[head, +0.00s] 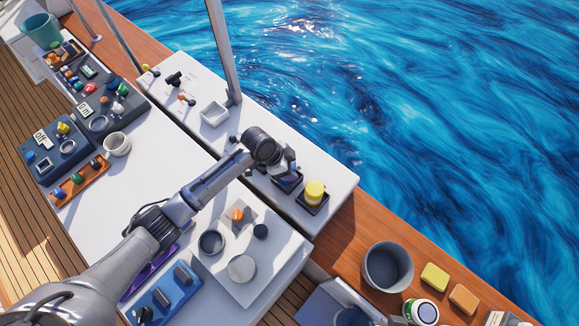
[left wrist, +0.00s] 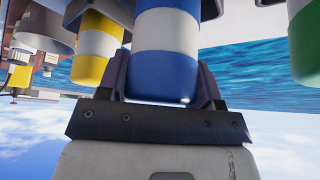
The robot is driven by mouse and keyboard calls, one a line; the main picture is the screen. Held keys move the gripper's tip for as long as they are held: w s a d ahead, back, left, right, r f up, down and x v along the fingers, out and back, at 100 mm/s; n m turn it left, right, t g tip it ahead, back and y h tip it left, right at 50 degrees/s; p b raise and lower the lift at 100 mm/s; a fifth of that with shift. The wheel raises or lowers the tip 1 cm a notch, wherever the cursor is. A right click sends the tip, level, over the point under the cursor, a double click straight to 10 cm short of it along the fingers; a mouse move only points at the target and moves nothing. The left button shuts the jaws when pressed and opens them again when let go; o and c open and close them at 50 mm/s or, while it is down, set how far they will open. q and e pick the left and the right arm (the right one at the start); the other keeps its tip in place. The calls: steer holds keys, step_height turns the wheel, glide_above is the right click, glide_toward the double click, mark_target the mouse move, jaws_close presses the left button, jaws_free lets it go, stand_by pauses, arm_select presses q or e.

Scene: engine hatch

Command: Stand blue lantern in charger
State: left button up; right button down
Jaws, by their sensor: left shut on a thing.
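My left gripper (head: 287,168) is at the charger row on the white hatch top. In the left wrist view its fingers (left wrist: 165,85) are shut on the blue lantern (left wrist: 166,50), a blue cylinder with a white band. The lantern looks upright, its far end near a dark charger edge at the top of that view; I cannot tell whether it is seated. In the head view the arm mostly hides it. The yellow lantern (head: 314,190) stands in a black charger (head: 312,207) beside it. A green lantern (left wrist: 305,45) is on the other side in the wrist view. My right gripper is not in view.
A white square dish (head: 214,114) and small knobs lie farther up the hatch top. A grey bucket (head: 388,266) and sponges (head: 435,276) are on the wooden deck at lower right. A white mug (head: 117,144) and control panels (head: 104,92) are at left.

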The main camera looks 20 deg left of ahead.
arm_select(q)
steer(key=shift+f, duration=0.65)
steer(key=shift+f, duration=0.2)
steer(key=o, duration=1)
steer(key=shift+o, duration=0.2)
steer(key=shift+r, duration=0.1)
steer(key=shift+r, duration=0.2)
steer(key=v, duration=1.1)
steer(key=shift+a+r, duration=0.2)
steer(key=shift+r, duration=0.15)
steer(key=shift+s, duration=0.1)
